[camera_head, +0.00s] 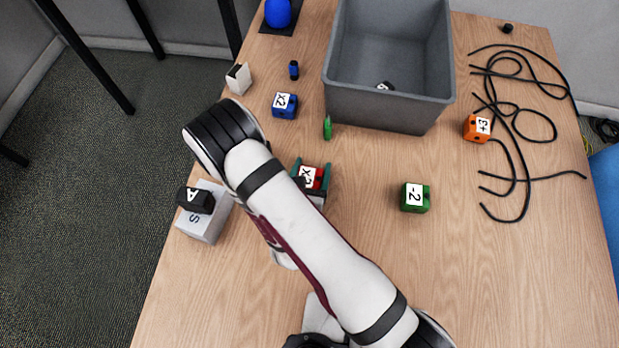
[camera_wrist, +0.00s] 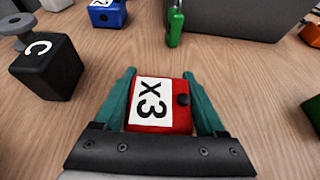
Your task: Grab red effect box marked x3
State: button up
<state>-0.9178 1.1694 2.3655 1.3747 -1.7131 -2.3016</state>
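The red effect box marked x3 (camera_head: 309,175) sits on the wooden table at the middle of the head view, partly covered by my gripper. In the wrist view the red box (camera_wrist: 160,106) is upright, with a white x3 label and a black knob on top. My gripper (camera_wrist: 160,72) has one teal finger on each side of it, and the fingers also show in the head view (camera_head: 312,168). The fingers lie very close along the box's sides. I cannot tell whether they press on it or leave a small gap.
A black box marked C (camera_wrist: 48,70) stands close on the left. A green object (camera_head: 327,127) and a grey bin (camera_head: 385,107) are beyond. A blue x2 box (camera_head: 284,106), green -2 box (camera_head: 415,197), orange box (camera_head: 477,128) and black cables (camera_head: 515,150) lie around.

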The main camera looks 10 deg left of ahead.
jog(key=c, duration=1)
jog(key=shift+o, duration=0.2)
jog(key=shift+r, duration=0.15)
